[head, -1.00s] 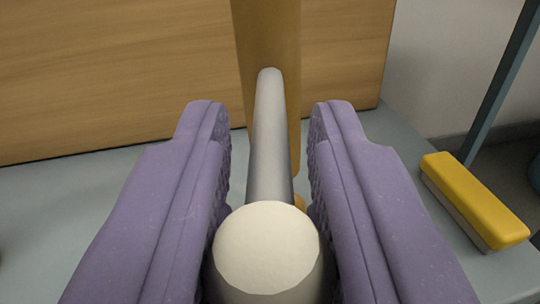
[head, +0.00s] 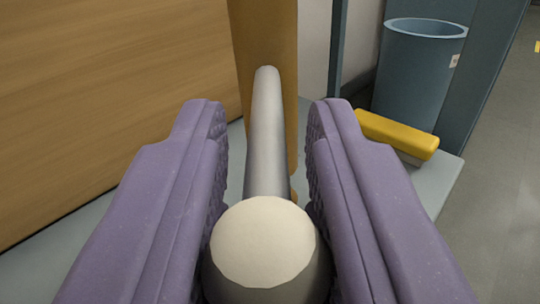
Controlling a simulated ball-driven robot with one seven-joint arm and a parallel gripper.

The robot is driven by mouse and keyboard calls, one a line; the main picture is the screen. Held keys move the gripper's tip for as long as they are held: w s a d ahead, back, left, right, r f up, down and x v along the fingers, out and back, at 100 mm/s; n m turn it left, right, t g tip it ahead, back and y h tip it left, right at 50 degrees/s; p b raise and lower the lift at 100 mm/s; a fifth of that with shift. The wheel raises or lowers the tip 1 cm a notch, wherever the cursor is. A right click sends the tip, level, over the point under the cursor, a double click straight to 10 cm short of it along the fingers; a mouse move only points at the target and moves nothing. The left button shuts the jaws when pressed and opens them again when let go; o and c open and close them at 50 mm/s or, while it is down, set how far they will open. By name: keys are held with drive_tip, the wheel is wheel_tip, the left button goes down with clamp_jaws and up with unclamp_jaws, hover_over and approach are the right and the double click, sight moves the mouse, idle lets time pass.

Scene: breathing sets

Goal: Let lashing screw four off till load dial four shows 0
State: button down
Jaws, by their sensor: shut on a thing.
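A grey metal rod (head: 266,135) with a cream round end (head: 263,242) lies between the purple pads of my gripper (head: 265,150). It looks like the handle of a lashing screw, but no number shows. My gripper is shut on it around the near, thicker end. The rod's far end meets or lies in front of an upright ochre bar (head: 265,30); I cannot tell which. No load dial is in view.
A wooden panel (head: 110,90) stands at the left on a pale grey bench top (head: 435,178). A yellow-topped block (head: 398,134) lies near the bench's right edge. A blue-grey bin (head: 418,80) stands behind it. Grey floor (head: 500,190) is open at the right.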

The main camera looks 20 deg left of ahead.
drive_tip(key=shift+s+a+m+t+h+b, duration=0.15)
drive_tip(key=shift+a+m+h+b, duration=0.55)
drive_tip(key=shift+h, duration=0.65)
drive_tip(key=shift+a+m+t+h+b, duration=0.15)
drive_tip(key=shift+a+m+h, duration=0.4)
drive_tip(key=shift+m+h, duration=0.6)
drive_tip(key=shift+s+a+m+t+h+b, duration=0.1)
drive_tip(key=shift+a+m+h+b, duration=0.5)
drive_tip(key=shift+h, duration=0.9)
drive_tip(key=c, duration=0.9)
unclamp_jaws()
drive_tip(key=shift+w, duration=0.1)
drive_tip(key=s+a+p, duration=0.1)
drive_tip(key=s+p, duration=0.2)
drive_tip(key=s, duration=0.4)
drive_tip(key=shift+s, duration=0.4)
